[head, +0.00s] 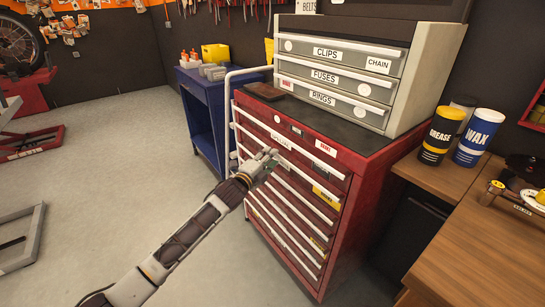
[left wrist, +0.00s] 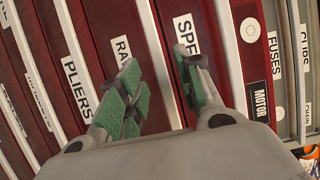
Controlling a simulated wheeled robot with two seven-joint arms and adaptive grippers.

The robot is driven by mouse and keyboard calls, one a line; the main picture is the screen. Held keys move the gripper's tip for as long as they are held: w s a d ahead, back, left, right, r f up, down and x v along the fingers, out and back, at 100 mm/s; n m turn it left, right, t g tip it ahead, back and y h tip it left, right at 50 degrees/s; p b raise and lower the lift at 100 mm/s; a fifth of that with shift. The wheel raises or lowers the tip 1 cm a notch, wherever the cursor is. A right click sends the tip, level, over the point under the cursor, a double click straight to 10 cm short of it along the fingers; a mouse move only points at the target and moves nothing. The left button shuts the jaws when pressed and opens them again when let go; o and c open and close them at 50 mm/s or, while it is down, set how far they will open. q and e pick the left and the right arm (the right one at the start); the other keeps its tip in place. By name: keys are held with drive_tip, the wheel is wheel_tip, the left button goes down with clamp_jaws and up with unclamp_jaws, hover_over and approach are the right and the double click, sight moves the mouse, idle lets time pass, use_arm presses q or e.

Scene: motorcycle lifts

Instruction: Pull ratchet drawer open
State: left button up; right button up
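The red tool cabinet (head: 345,190) has several drawers with long pale bar handles. In the left wrist view, a drawer label starting "RA" (left wrist: 121,49) is cut off by my fingers; I take this as the ratchet drawer (left wrist: 112,22). A pale handle bar (left wrist: 150,50) runs between it and the "SPE…" drawer (left wrist: 182,15). My left gripper (head: 270,158) is at the cabinet front, near the upper drawers. Its green-padded fingers (left wrist: 160,85) are apart, one on each side of that bar; contact cannot be told. The drawer fronts look flush. My right gripper is not in view.
A grey drawer box (head: 345,65) labelled clips, fuses and rings stands on the cabinet. A wooden bench (head: 480,220) with grease and wax cans is at right. A blue cart (head: 200,110) stands behind at left. The floor (head: 110,160) to the left is largely clear.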

use_arm(q)
drive_tip(key=shift+x, duration=1.3)
drive_tip(key=shift+c, duration=0.3)
clamp_jaws()
